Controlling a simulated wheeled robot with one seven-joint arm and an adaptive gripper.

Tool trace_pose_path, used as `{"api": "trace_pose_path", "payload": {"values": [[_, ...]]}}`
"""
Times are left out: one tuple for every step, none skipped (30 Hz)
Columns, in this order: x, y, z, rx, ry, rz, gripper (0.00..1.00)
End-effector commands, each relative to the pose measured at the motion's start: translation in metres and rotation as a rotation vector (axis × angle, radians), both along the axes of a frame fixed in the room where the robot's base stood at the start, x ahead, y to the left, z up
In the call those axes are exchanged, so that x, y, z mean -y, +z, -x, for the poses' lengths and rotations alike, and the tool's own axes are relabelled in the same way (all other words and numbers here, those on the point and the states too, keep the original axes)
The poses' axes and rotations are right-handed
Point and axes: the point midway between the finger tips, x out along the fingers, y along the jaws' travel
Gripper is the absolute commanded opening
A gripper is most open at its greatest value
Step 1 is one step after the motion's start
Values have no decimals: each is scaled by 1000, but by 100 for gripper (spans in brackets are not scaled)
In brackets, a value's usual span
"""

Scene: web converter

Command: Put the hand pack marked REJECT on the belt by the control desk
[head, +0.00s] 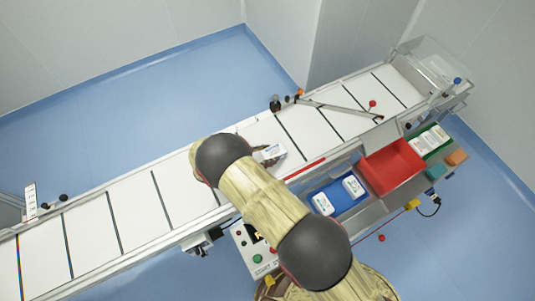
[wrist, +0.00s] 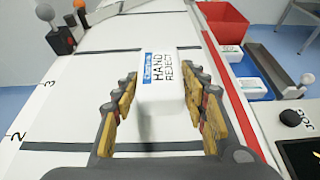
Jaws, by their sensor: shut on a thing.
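The white hand pack marked HAND REJECT (wrist: 160,72), with a blue label strip, sits between the fingers of my gripper (wrist: 163,95). The fingers are shut on its two sides. In the head view the pack (head: 274,152) shows at the end of my arm over the white belt (head: 135,219), and my gripper (head: 262,155) is mostly hidden by my wrist. I cannot tell whether the pack touches the belt. The control desk (head: 247,239) with its buttons stands beside the belt's near edge; its corner (wrist: 303,150) shows at lower right in the wrist view.
A blue tray (head: 338,205) with two white packs, a red bin (head: 393,165) and a green tray (head: 444,147) with white packs line the near side. A slanted guide bar (head: 340,109) crosses the belt further right. The belt left of my arm is clear.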

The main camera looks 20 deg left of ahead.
Motion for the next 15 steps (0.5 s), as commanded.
{"api": "trace_pose_path", "payload": {"values": [[-1, 0, 0, 1, 1, -1, 14], [-1, 0, 0, 1, 1, -1, 14], [-1, 0, 0, 1, 1, -1, 14], [0, 0, 0, 1, 1, -1, 14], [0, 0, 0, 1, 0, -1, 14], [0, 0, 0, 1, 0, -1, 14], [0, -1, 0, 1, 0, -1, 14], [0, -1, 0, 1, 0, -1, 14], [0, -3, 0, 1, 0, -1, 14], [0, -4, 0, 1, 0, -1, 14], [0, -4, 0, -1, 0, -1, 44], [0, -3, 0, -1, 0, -1, 47], [0, -3, 0, -1, 0, -1, 48], [0, -3, 0, 0, 0, -1, 50], [0, -3, 0, 0, 0, -1, 52]]}}
